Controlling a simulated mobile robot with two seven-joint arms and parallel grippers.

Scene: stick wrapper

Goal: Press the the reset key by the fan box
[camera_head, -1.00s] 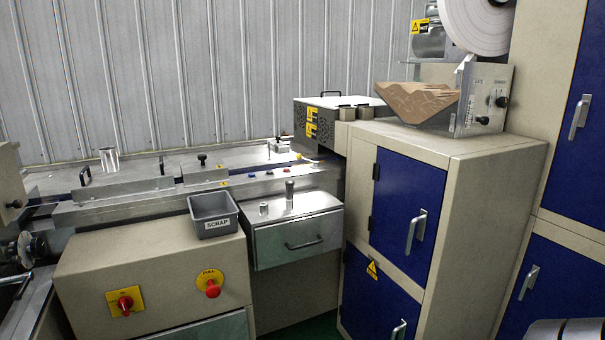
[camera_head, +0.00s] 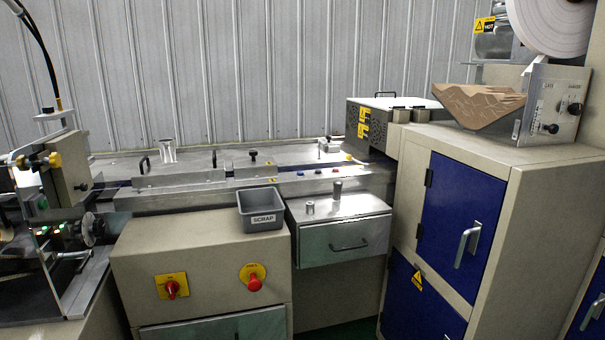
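The fan box is probably the vented grey box (camera_head: 372,124) with yellow warning labels, at the right end of the long machine bed. Neither of my grippers is in view.
A grey SCRAP bin (camera_head: 263,209) stands on the beige cabinet, which has a red knob (camera_head: 172,288) and a red push button (camera_head: 254,282). A metal drawer unit (camera_head: 340,235) is beside it. A tall cabinet with blue doors (camera_head: 460,222) stands right.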

